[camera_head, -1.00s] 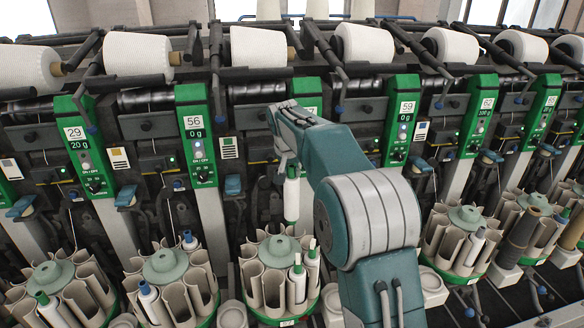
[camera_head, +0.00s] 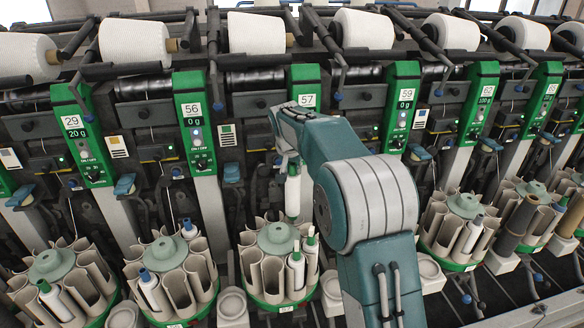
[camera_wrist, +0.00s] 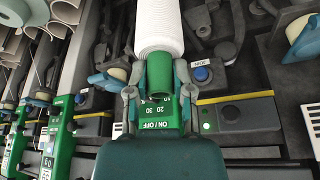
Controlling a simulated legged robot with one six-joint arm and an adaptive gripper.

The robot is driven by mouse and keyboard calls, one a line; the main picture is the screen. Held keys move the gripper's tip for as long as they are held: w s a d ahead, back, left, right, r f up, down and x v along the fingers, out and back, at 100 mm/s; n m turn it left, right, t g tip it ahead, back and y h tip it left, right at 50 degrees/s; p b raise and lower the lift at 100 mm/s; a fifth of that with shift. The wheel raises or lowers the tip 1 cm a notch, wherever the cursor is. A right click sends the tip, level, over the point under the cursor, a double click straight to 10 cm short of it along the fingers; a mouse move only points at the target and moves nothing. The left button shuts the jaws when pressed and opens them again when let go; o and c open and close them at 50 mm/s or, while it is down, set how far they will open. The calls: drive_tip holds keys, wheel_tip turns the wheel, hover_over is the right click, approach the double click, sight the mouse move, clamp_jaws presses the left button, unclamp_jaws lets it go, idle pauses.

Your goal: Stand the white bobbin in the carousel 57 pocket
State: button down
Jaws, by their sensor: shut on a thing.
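The white bobbin (camera_head: 293,190) hangs upright in the head view, with its green top in my gripper (camera_head: 290,158). In the wrist view, the fingers of my gripper (camera_wrist: 158,85) are shut around the green end, and the white yarn body (camera_wrist: 158,28) points away. Carousel 57 (camera_head: 278,240) stands below the green 57 panel (camera_head: 306,99). The bobbin's lower end shows just above the carousel's back right side, apart from it as far as I can see.
Neighbouring carousel 56 (camera_head: 165,254) stands to the left and another carousel (camera_head: 464,207) to the right, both holding bobbins. Green panels and dark winder parts rise close behind. White yarn cones (camera_head: 256,33) line the top. My arm hides the area right of carousel 57.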

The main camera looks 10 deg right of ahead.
sight(295, 193)
drive_tip(key=shift+d+f, duration=0.2)
drive_tip(key=shift+f, duration=0.9)
drive_tip(key=shift+d+f, duration=0.15)
drive_tip(key=shift+f, duration=0.95)
drive_tip(key=shift+f, duration=2.25)
drive_tip(key=shift+f, duration=3.2)
drive_tip(key=shift+c, duration=2.1)
unclamp_jaws()
